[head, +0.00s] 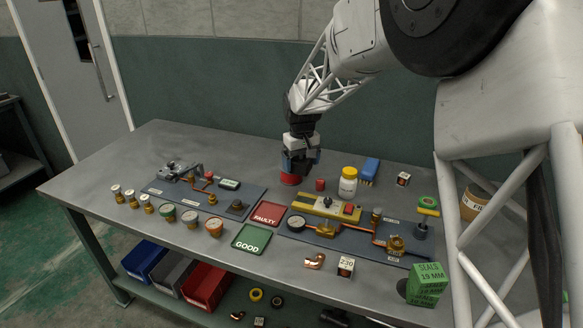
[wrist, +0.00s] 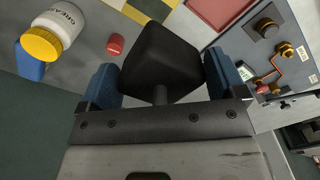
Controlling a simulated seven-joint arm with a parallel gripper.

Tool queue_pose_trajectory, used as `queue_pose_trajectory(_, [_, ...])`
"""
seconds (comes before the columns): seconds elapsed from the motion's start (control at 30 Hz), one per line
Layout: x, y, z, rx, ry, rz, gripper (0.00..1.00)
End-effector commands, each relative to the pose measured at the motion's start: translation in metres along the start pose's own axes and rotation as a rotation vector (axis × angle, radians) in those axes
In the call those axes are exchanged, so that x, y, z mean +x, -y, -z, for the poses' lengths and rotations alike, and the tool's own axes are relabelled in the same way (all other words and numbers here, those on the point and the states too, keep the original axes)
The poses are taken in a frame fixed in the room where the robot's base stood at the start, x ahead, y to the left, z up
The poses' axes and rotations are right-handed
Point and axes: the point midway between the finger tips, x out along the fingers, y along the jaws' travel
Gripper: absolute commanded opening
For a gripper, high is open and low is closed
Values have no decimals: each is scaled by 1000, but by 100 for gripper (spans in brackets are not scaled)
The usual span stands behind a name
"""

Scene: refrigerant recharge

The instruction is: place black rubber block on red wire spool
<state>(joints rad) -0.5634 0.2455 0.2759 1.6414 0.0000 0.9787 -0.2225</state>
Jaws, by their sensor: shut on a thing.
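My gripper (head: 299,163) is above the back middle of the table. In the wrist view its two blue fingers (wrist: 163,78) are shut on the black rubber block (wrist: 160,58), which looks slightly turned between them. The red wire spool (head: 290,179) stands on the table directly below my gripper in the head view, partly covered by it. In the wrist view the spool is hidden, so I cannot tell whether the block touches it.
A small red cylinder (head: 320,185) and a white jar with yellow lid (head: 348,182) stand to the right of the spool. The red FAULTY tray (head: 268,213) and a gauge board (head: 330,232) are in front. Some bare table lies left of the spool.

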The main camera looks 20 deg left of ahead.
Motion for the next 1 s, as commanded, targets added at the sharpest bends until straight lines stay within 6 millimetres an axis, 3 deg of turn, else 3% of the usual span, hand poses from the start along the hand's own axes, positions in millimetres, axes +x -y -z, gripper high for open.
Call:
queue_pose_trajectory(0.1, [19,0,-1,0,3,1,59])
queue_pose_trajectory(0.3, [33,0,0,0,-1,0,59])
queue_pose_trajectory(0.77, [35,-1,2,0,0,0,59])
queue_pose_trajectory(1.0, [37,-6,20,0,-1,0,59])
